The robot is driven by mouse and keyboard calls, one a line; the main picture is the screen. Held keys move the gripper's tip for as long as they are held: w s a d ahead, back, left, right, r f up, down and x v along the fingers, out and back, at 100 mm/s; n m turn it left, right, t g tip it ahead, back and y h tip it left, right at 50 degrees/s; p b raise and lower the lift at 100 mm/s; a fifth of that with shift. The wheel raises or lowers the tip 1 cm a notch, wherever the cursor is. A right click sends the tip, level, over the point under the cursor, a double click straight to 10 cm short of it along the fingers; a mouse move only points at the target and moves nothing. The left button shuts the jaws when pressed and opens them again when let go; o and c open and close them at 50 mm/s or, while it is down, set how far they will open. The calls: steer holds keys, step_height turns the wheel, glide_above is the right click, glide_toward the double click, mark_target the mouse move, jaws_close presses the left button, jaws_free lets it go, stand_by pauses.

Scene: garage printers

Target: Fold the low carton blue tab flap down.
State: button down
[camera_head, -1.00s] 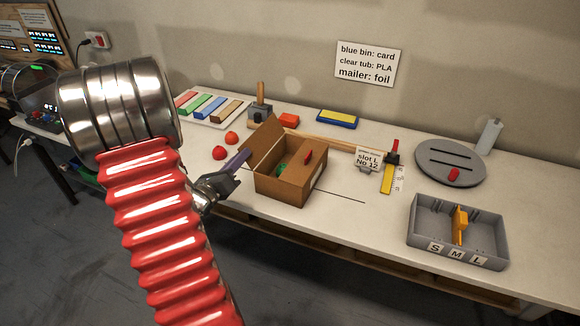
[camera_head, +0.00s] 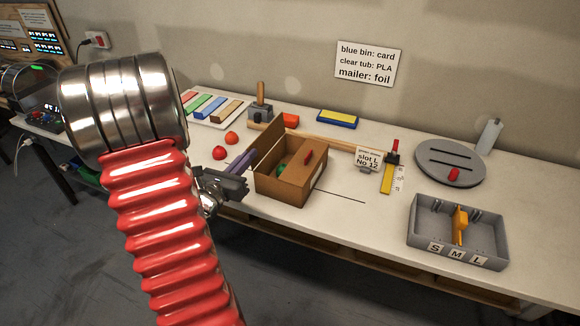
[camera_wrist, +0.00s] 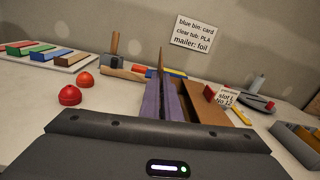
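The low carton (camera_head: 283,187) is a brown open box on the bench, with a green thing (camera_head: 283,169) inside. Its left flap (camera_head: 268,142) stands up, close to upright. My gripper (camera_head: 247,161) is at the flap's outer left side, its purple fingers pointing at the flap, apparently touching it. In the wrist view the fingers (camera_wrist: 162,98) lie close together with a narrow dark gap, and the flap (camera_wrist: 160,62) rises edge-on beyond them. I cannot tell whether anything is between the fingers. No blue tab shows on the flap.
A slot sign (camera_head: 368,158), a yellow gauge (camera_head: 387,176), a grey disc (camera_head: 450,162) and a grey S-M-L tray (camera_head: 489,236) are to the right. The bench front is mostly clear.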

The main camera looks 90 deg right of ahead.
steer(key=shift+s+a+f+m, duration=0.15)
steer(key=shift+s+m, duration=0.25)
steer(key=shift+m, duration=0.45)
steer(key=shift+s+a+m, duration=0.2)
steer(key=shift+s+m, duration=0.15)
steer(key=shift+m, duration=0.5)
steer(key=shift+s+a+f+m, duration=0.25)
steer(key=shift+s+m, duration=0.2)
steer(key=shift+m, duration=0.65)
steer(key=shift+s+a+f+m, duration=0.15)
steer(key=shift+s+m, duration=0.25)
steer(key=shift+m, duration=0.7)
steer(key=shift+s+a, duration=0.1)
steer(key=shift+m, duration=0.4)
steer(key=c, duration=2.5)
jaws_free()
steer(key=shift+s, duration=0.1)
steer(key=shift+o, duration=1.2)
steer(key=shift+o, duration=0.4)
steer(key=o, duration=0.5)
